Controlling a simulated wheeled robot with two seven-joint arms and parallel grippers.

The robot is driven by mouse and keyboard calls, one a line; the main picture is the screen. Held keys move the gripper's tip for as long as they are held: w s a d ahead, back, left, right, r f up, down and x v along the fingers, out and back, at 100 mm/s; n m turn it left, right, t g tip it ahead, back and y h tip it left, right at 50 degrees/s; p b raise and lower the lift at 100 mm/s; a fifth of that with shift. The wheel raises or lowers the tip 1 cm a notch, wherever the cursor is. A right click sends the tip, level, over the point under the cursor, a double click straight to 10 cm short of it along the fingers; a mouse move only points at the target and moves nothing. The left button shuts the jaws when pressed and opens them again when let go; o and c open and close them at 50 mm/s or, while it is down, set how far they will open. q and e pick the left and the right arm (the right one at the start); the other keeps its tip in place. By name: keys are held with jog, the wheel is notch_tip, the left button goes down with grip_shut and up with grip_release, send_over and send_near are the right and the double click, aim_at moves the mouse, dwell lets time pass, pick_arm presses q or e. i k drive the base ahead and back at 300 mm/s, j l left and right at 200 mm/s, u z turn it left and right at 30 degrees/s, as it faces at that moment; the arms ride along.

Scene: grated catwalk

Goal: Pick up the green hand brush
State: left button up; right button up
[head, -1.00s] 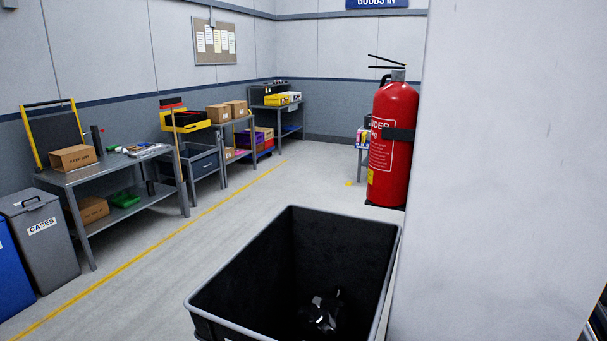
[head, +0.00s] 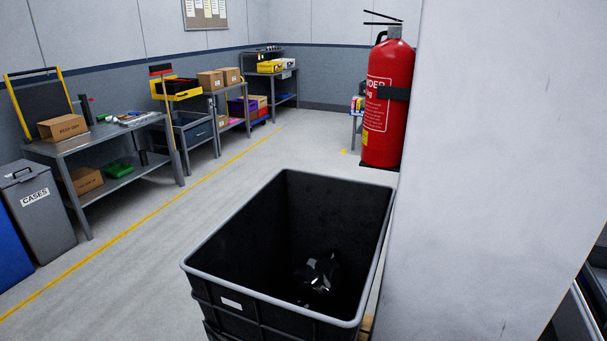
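I cannot make out a green hand brush for certain. A green object (head: 118,169) lies on the lower shelf of the grey workbench (head: 75,150) at the left; it is too small to tell what it is. A smaller green item (head: 104,117) lies on the bench top, also unclear. Neither of my grippers is in view.
A large black bin (head: 225,285) stands close in front with a dark shiny object (head: 318,272) inside. A pale wall or pillar (head: 490,170) blocks the right, with a red fire extinguisher (head: 388,105) beside it. Open floor (head: 150,270) lies left of the bin.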

aim_at(101, 118)
jog(key=i+j+u, duration=0.1)
jog(key=j+u, duration=0.3)
jog(key=i+j+u, duration=0.4)
jog(key=j, duration=0.3)
jog(key=i+j+u, duration=0.45)
jog(key=j, duration=0.2)
jog(key=i+j+u, duration=0.4)
jog(key=i+z, duration=0.15)
jog(key=i, duration=0.35)
jog(key=i+z, duration=0.15)
jog(key=i, duration=0.4)
jog(key=i+j+z, duration=0.15)
jog(key=i, duration=0.35)
jog(key=i+j+z, duration=0.2)
jog(key=i, duration=0.3)
jog(key=i+j+z, duration=0.25)
jog(key=i, duration=2.35)
jog(key=i+l, duration=0.1)
jog(key=i, duration=1.4)
jog(key=z, duration=3)
